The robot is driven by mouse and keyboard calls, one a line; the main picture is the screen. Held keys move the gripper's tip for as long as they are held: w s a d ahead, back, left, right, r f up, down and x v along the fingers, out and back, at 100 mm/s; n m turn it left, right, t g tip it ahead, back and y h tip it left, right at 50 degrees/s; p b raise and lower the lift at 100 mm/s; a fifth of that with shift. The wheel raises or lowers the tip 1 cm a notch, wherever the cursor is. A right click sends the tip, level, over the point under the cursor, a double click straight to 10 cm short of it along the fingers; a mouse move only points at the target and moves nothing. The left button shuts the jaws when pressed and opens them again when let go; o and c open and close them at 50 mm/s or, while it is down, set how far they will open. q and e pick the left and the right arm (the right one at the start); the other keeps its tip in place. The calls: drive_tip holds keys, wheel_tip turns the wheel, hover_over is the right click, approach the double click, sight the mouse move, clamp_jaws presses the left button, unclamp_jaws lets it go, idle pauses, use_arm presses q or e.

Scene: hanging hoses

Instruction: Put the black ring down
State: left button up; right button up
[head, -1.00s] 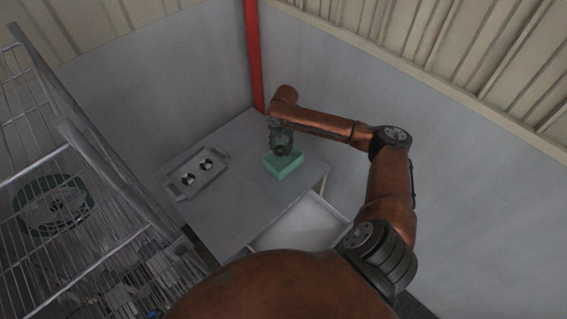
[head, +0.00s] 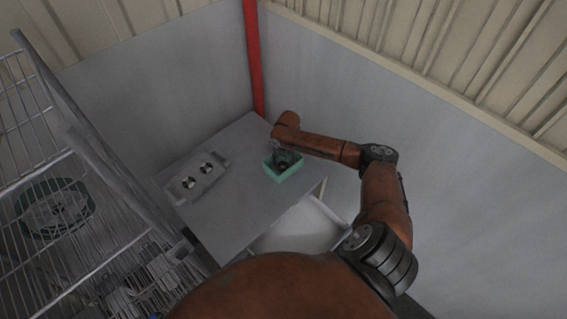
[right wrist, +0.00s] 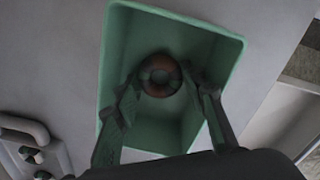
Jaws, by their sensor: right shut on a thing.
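Whether the ring touches the bin floor I cannot tell. In the head view, my right gripper (head: 287,157) reaches down into the green bin (head: 285,178) on the grey table (head: 235,200), and the ring is hidden there. My left gripper is not in view.
A grey tray (head: 212,181) with two shiny round pieces lies left of the bin. A wire rack (head: 95,225) with a green coil (head: 52,208) stands at the left. A red post (head: 254,60) rises in the wall corner. The table's front is clear.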

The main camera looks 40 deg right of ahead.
sight(285, 167)
drive_tip(key=o, duration=0.7)
drive_tip(key=shift+f, duration=0.1)
drive_tip(key=shift+o, duration=0.2)
wheel_tip(285, 167, up, 12)
drive_tip(key=shift+s+d+r, duration=0.2)
drive_tip(key=shift+s, duration=0.1)
